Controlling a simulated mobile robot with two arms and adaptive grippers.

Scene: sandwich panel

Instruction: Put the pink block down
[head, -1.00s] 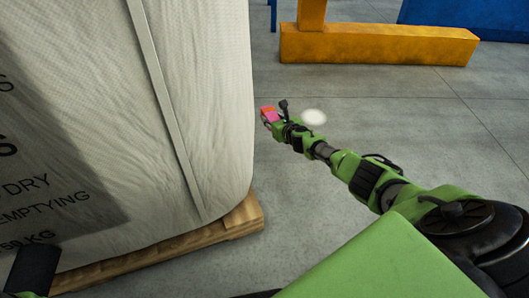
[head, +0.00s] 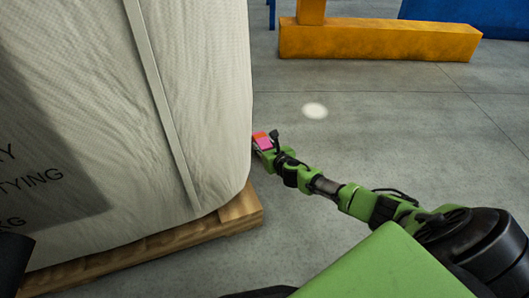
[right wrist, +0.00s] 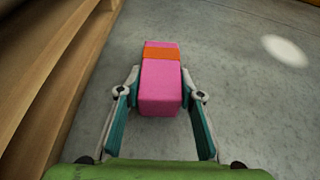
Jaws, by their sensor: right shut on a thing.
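The pink block (right wrist: 160,92) has an orange band across it and sits between the fingers of my right gripper (right wrist: 160,100) in the right wrist view. My right gripper is shut on it. In the head view the pink block (head: 263,141) shows small at the end of my right arm, beside the right edge of the big white bag. My right gripper (head: 264,150) is partly hidden there. Grey floor lies beyond the block. I cannot tell how high the block is above the floor. My left gripper is not in view.
A large white bag (head: 190,80) stands on a wooden pallet (head: 240,208) to the left, close to the gripper. The pallet's boards (right wrist: 50,80) also show in the right wrist view. A yellow beam (head: 380,42) lies farther back. Grey floor (head: 400,130) to the right is clear.

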